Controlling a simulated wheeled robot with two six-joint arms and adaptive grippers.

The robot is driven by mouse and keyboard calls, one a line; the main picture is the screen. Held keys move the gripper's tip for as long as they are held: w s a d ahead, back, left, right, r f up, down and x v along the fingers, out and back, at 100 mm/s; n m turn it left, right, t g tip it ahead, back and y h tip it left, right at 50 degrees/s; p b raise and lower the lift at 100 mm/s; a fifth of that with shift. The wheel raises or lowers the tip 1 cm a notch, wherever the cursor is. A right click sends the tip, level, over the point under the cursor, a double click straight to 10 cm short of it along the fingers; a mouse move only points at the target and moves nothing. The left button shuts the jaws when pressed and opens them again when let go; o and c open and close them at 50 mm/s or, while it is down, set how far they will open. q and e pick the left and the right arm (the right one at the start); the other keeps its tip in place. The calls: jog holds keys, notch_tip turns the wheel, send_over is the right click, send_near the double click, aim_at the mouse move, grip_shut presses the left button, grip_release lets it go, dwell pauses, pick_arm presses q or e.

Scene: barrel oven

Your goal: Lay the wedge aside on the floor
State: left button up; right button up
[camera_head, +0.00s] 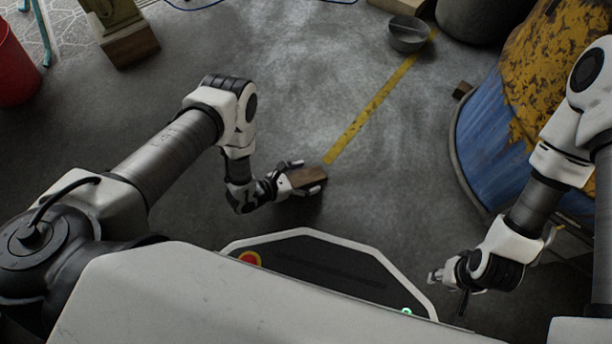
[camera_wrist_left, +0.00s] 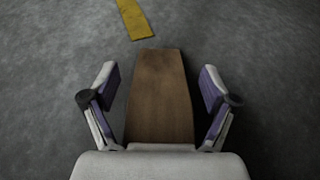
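The wedge is a brown wooden block (camera_head: 308,177) near the middle of the head view. It also fills the centre of the left wrist view (camera_wrist_left: 160,95), with its narrower end pointing away. It appears to rest on the grey floor. My left gripper (camera_head: 308,177) is open around the wedge, one finger on each side. The left wrist view shows a gap between each finger and the wedge, with the gripper (camera_wrist_left: 158,88) apart from its sides. My right gripper (camera_head: 446,290) is at the lower right, seemingly open and empty.
A yellow floor line (camera_head: 375,105) runs up and right from near the wedge. A rusty blue and yellow barrel (camera_head: 490,140) stands at right, a grey bowl (camera_head: 407,35) at the top, a red bin (camera_head: 14,65) far left. The floor around the wedge is clear.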

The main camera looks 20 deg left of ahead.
pick_arm(q)
jog(key=shift+r, duration=0.25)
jog(key=p+v, duration=0.6)
jog(key=v, duration=0.5)
jog(key=shift+s+a+r, duration=0.15)
jog(key=shift+r, duration=0.1)
jog(key=shift+s+a, duration=0.15)
